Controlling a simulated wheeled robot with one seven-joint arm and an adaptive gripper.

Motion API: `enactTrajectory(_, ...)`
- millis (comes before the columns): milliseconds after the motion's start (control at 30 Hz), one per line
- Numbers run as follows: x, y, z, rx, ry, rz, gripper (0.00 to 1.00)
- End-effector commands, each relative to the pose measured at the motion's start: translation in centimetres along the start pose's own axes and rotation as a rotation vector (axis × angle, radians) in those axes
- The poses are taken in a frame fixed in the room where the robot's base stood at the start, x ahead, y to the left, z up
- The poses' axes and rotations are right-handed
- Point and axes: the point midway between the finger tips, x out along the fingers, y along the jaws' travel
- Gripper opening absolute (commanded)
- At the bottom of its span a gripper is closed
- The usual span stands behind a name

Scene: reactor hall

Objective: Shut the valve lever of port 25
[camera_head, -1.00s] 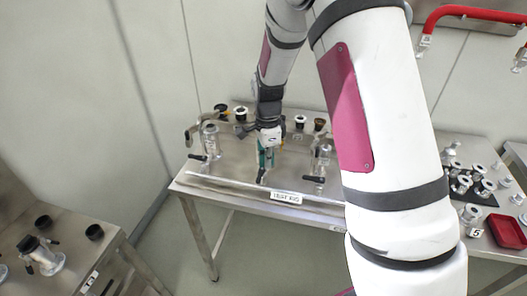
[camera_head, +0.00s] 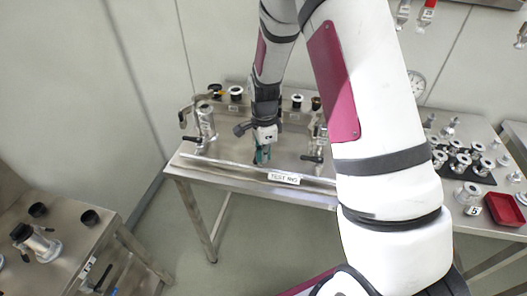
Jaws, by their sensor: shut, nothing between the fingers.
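The test rig table (camera_head: 230,180) carries a row of metal ports with black valve levers. The left port (camera_head: 206,122) has a black lever (camera_head: 192,140) pointing left. The right port (camera_head: 321,130) has a black lever (camera_head: 312,158) pointing left; my arm partly covers this port. My gripper (camera_head: 262,158) points down at the middle of the rig, between these two ports. Its teal fingers are shut, with nothing seen between them. The middle port and its lever are mostly hidden behind the gripper. I cannot read which port is number 25, nor tell whether the fingers touch a lever.
Black and white caps (camera_head: 236,93) stand along the rig's back edge. A side table (camera_head: 480,150) at right holds metal fittings and a red tray (camera_head: 505,209). Another bench (camera_head: 60,262) with a fitting and black caps stands at lower left. Floor between is clear.

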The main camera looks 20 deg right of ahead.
Motion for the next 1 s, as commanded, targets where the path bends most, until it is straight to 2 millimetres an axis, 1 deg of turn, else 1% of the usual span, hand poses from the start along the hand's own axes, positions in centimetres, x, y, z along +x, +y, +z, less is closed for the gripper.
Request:
enactTrajectory(300,-0.1,0.1,-1.1,0.002,0.001,0.001,0.00)
enactTrajectory(433,-0.4,0.1,-1.3,0.000,0.001,0.000,0.00)
enactTrajectory(1000,-6.3,0.1,-1.2,-0.001,0.001,-0.001,0.00)
